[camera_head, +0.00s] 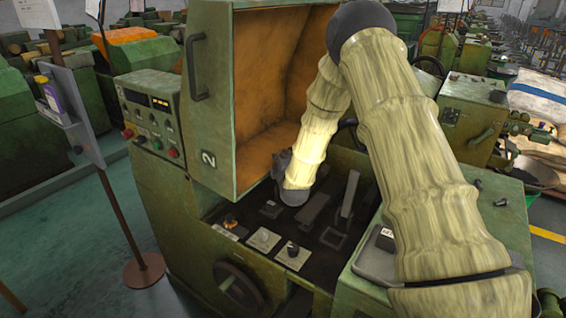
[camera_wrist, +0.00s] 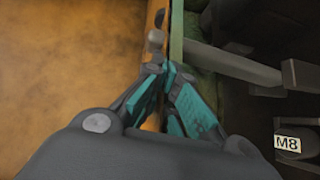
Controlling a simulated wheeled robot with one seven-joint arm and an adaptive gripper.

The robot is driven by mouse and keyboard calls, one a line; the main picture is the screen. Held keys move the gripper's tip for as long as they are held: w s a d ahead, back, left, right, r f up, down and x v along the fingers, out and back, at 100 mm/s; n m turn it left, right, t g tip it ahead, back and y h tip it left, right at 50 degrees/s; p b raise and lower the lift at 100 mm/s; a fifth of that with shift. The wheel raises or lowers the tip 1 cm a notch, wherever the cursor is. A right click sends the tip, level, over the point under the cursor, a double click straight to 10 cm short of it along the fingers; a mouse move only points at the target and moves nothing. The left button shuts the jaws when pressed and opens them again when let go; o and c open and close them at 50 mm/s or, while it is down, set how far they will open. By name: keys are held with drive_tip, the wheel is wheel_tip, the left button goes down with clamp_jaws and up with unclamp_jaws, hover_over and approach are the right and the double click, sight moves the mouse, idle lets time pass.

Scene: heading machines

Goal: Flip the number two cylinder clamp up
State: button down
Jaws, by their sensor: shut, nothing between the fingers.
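The green machine (camera_head: 213,240) has a "2" on its raised cover (camera_head: 210,130), which is orange inside. In its dark bed stand a tilted grey lever (camera_head: 314,208) and a more upright one (camera_head: 349,192); I cannot tell which is the number two cylinder clamp. My gripper (camera_wrist: 168,73) has its teal fingers together, with nothing between them. A small grey knob (camera_wrist: 155,40) is just beyond the fingertips; contact is unclear. In the head view, my gripper (camera_head: 283,163) is a dark shape behind my wrist, its fingers mostly hidden. Grey bars (camera_wrist: 232,63) lie right of the fingers.
The orange wall (camera_wrist: 70,70) fills the wrist view's left side. An "M8" label (camera_wrist: 287,143) is at its lower right. In the head view, several knobs (camera_head: 263,239) sit at the bed's front, and a control panel (camera_head: 148,112) is on the left.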

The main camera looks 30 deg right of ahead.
drive_tip(key=shift+w+d+r+m, duration=0.2)
drive_tip(key=shift+d+r+m, duration=0.1)
drive_tip(key=shift+d, duration=0.15)
drive_tip(key=shift+f, duration=0.1)
drive_tip(key=w+a+b+v, duration=0.1)
drive_tip(key=a+b+v, duration=0.1)
drive_tip(key=v, duration=1)
drive_tip(key=shift+s+a+r+b, duration=0.35)
drive_tip(key=shift+s+a, duration=0.05)
drive_tip(key=shift+a, duration=0.05)
drive_tip(key=shift+a, duration=0.1)
